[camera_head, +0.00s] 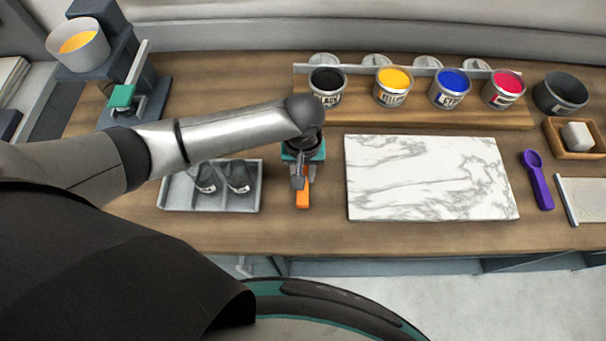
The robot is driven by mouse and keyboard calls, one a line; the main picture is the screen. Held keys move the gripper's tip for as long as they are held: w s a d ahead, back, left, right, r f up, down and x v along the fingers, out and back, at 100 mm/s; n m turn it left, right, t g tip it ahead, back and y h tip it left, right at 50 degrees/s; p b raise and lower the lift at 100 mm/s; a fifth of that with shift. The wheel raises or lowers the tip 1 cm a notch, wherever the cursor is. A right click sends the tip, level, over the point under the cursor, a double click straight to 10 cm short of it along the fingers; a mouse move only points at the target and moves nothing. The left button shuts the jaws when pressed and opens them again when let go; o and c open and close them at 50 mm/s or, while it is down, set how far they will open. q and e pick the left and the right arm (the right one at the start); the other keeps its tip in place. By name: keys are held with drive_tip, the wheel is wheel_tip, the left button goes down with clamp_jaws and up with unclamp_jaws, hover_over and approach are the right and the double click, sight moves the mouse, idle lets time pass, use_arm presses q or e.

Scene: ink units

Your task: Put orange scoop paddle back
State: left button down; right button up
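The orange scoop paddle (302,200) lies on the wooden counter between the grey tray and the marble slab. Only its near end shows; my gripper hides the rest. My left gripper (303,180) points down directly over the paddle, with its fingers at the paddle's upper part. I cannot tell whether the fingers are closed on it or only beside it. My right gripper is not in view.
A grey tray (210,206) holding dark objects is left of the paddle; a marble slab (430,178) is right. Several ink cans stand on a wooden rack (440,115) behind. A purple scoop (540,185) lies farther right. A machine (120,70) with an ink cup (78,52) stands back left.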

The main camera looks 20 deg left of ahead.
use_arm(q)
drive_tip(key=shift+f, duration=0.55)
drive_tip(key=c, duration=0.7)
unclamp_jaws()
drive_tip(key=shift+o, duration=0.2)
wheel_tip(320, 180, up, 12)
drive_tip(key=p, duration=0.2)
